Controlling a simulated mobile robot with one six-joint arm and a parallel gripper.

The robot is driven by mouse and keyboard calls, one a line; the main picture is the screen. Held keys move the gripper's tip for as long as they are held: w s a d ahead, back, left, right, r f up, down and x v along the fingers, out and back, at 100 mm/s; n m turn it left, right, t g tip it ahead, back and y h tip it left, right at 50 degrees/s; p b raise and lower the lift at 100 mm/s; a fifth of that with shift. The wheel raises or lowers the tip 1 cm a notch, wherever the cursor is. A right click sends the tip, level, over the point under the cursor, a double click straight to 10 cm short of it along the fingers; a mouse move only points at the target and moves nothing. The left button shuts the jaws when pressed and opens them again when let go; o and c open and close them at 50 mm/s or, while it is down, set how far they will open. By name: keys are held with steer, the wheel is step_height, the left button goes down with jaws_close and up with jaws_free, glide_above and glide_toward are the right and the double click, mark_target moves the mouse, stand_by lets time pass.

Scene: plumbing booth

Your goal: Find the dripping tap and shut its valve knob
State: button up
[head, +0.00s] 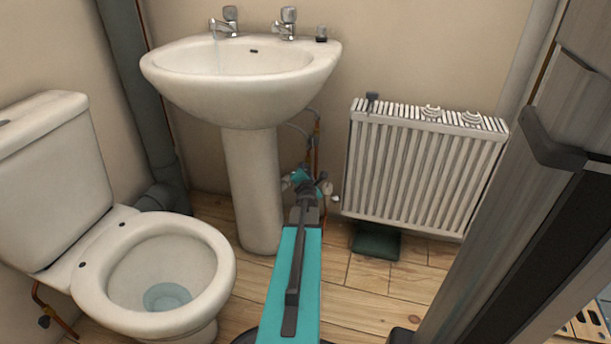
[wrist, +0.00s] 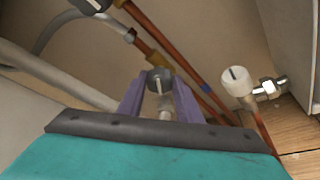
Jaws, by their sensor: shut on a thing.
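The washbasin (head: 240,100) carries a left tap (head: 226,22) and a right tap (head: 287,24). A faint pale streak, like water, shows under the left tap's spout; none is visible under the right one. In the wrist view a dark round valve knob (wrist: 159,80) with a white line sits between the purple fingers of my gripper (wrist: 160,95), which is shut on it. The white line stands roughly upright in the picture. A second dark knob (wrist: 90,4) is cut off at the top edge. In the head view my gripper (head: 306,182) is beside the pedestal, low down.
A white radiator valve (wrist: 237,80) is right of the gripper, near the radiator (head: 420,165). Copper pipes (wrist: 175,40) and a grey hose (wrist: 62,22) run close behind. The toilet (head: 160,270) stands at the left. A dark green object (head: 377,242) lies under the radiator.

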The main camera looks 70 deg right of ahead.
steer(key=m+t+h+b, duration=0.1)
steer(key=m, duration=0.2)
steer(key=m+t+h+b, duration=0.1)
steer(key=m+b, duration=0.1)
steer(key=m, duration=0.1)
steer(key=f+m+h+b, duration=0.1)
steer(key=m+b, duration=0.1)
steer(key=m, duration=0.1)
steer(key=shift+s+m+t, duration=0.2)
steer(key=shift+m+t, duration=0.1)
steer(key=shift+t, duration=0.1)
stand_by(0.4)
steer(key=o, duration=1.1)
steer(key=shift+c, duration=0.2)
steer(key=shift+a, duration=0.1)
